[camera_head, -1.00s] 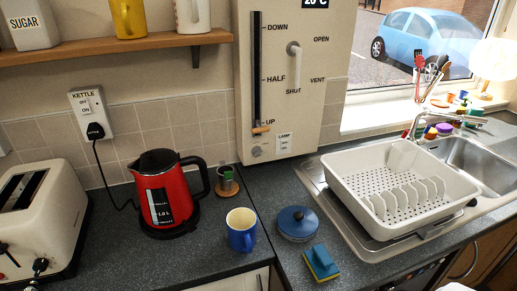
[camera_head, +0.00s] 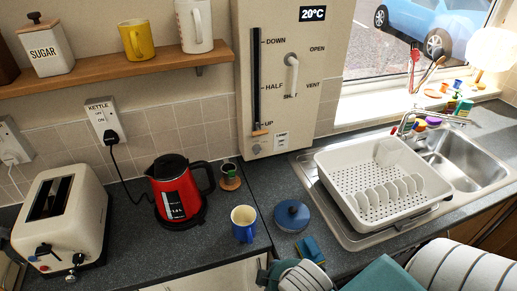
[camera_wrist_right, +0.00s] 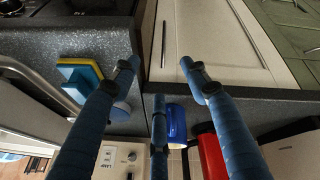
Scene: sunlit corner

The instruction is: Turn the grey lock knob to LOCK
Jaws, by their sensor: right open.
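The grey lock knob (camera_head: 256,148) is a small round dial low on the cream wall panel (camera_head: 290,75), left of the LAMP switch (camera_head: 281,140). Its marking is too small to read. In the right wrist view a small round knob (camera_wrist_right: 131,156) shows on the panel near the bottom edge. My right gripper (camera_head: 272,272) is low at the front counter edge in the head view, well away from the knob. In the right wrist view its blue-sleeved fingers (camera_wrist_right: 160,68) are spread open and empty. My left gripper is not in view.
A blue mug (camera_head: 243,222), a blue round-lidded pot (camera_head: 291,216) and a sponge (camera_head: 312,248) stand between my right gripper and the panel. The red kettle (camera_head: 178,195) and a small cup on a coaster (camera_head: 230,183) are left. The dish rack (camera_head: 400,213) is right.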

